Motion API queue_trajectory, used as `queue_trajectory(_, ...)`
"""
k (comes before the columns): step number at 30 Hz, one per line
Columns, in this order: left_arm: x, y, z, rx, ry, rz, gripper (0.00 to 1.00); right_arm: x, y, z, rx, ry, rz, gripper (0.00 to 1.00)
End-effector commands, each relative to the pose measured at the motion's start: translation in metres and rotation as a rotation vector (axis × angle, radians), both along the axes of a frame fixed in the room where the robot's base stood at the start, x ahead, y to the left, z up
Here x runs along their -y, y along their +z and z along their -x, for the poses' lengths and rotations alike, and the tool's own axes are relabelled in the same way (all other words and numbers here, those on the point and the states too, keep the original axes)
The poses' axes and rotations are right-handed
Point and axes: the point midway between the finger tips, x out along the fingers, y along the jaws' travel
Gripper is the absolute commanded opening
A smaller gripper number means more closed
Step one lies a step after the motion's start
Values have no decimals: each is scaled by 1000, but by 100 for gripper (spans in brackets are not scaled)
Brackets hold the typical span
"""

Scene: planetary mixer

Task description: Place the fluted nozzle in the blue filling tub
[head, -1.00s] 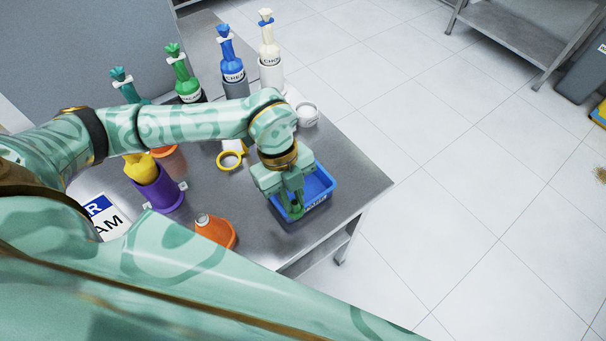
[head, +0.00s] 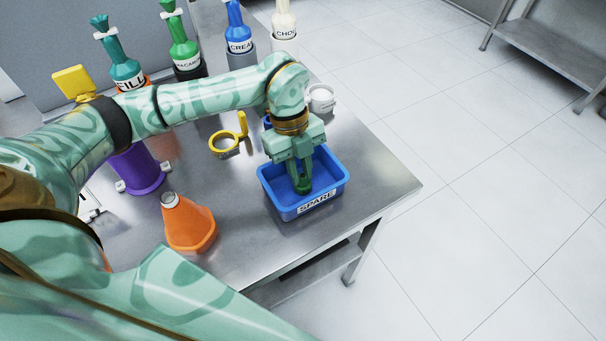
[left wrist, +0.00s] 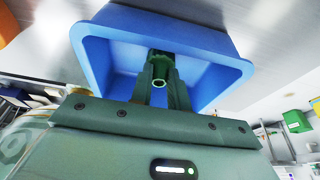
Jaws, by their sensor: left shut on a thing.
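The blue tub (head: 276,200) stands on the steel table near its front right corner, with a white label reading SPARE. It also shows in the left wrist view (left wrist: 112,55). My left gripper (head: 303,181) points down into the tub from above. It is shut on a small dark green nozzle (left wrist: 160,69), which shows between the fingertips inside the tub's rim. Whether the nozzle touches the tub's floor I cannot tell. Its fluting is not clear in these views. My right gripper is not in view.
An orange cone-shaped bag (head: 190,226) stands left of the tub. A yellow ring-shaped thing (head: 224,143) and a white round container (head: 321,98) are behind it. Several piping bags in holders line the back, including a blue one (head: 239,40). A purple holder (head: 138,170) stands left.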

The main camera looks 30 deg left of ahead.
Motion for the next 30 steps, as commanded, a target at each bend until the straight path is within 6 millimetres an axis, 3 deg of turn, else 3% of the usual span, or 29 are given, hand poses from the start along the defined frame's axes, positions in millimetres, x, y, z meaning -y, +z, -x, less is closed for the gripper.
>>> queue_trajectory(1,0,-6,0,-1,0,0,0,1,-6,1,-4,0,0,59)
queue_trajectory(10,0,-3,0,1,0,0,0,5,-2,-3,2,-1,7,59)
queue_trajectory(11,0,-3,0,2,1,0,23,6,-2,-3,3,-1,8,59)
queue_trajectory(13,0,-3,0,2,1,0,39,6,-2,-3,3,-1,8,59)
queue_trajectory(23,0,2,0,3,1,-1,39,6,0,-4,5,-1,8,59)
queue_trajectory(30,-11,51,-7,9,3,-1,39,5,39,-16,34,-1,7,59)
